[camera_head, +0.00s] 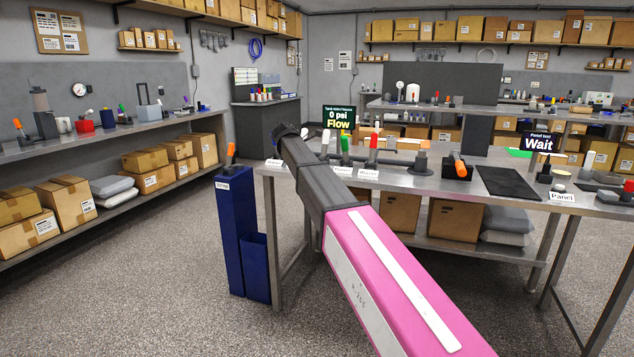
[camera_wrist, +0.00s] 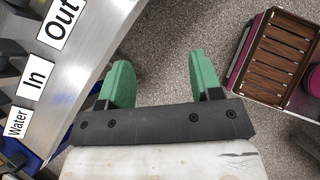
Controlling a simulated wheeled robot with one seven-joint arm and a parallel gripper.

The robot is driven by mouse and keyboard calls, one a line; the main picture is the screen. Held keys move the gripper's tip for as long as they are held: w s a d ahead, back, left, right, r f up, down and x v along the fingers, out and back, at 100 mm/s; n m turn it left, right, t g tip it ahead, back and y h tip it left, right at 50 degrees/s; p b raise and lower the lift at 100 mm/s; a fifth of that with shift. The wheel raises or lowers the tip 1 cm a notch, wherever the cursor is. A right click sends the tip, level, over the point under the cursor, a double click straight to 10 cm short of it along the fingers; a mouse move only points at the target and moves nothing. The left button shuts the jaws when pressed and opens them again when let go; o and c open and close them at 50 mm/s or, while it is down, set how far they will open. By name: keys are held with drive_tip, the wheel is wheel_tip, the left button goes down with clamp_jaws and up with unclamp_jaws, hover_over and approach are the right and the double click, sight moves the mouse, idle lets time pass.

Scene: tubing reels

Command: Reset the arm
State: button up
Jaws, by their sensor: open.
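My arm (camera_head: 385,275), pink and dark grey, reaches from the lower right of the head view toward the middle, in front of the workbench. Its far end (camera_head: 287,132) is dark, and the fingers cannot be made out there. In the wrist view my gripper (camera_wrist: 160,72) shows two green fingers held wide apart. Nothing is between them; only speckled floor shows behind. The gripper hangs beside the metal bench edge (camera_wrist: 92,80).
The metal bench (camera_head: 480,203) holds upright handles, a dark mat (camera_head: 508,182) and signs reading "Flow" (camera_head: 338,118) and "Wait" (camera_head: 541,143). A blue bin (camera_head: 232,225) stands at its left end. A shelf (camera_head: 110,132) lines the left wall. Floor between is clear.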

drive_tip(key=s+d+f+m+g+y, duration=0.1)
drive_tip(key=s+d+f+m+y, duration=0.1)
drive_tip(key=s+d+f+m, duration=0.75)
drive_tip(key=s+d+f+m+g+y, duration=0.1)
drive_tip(key=s+d+f, duration=0.4)
drive_tip(key=f, duration=1)
drive_tip(key=s+d+f+m+y, duration=0.2)
drive_tip(key=s+f+m, duration=0.4)
drive_tip(key=s, duration=0.4)
drive_tip(key=s+d+f+m+g+y, duration=0.1)
drive_tip(key=s+d+f+m, duration=0.3)
drive_tip(key=s, duration=0.7)
wheel_tip(320, 180, down, 4)
drive_tip(key=m+y, duration=0.1)
drive_tip(key=m, duration=0.1)
drive_tip(key=shift+s+d+r+m, duration=0.15)
drive_tip(key=shift+s+d+m, duration=0.1)
drive_tip(key=shift+s+m, duration=0.1)
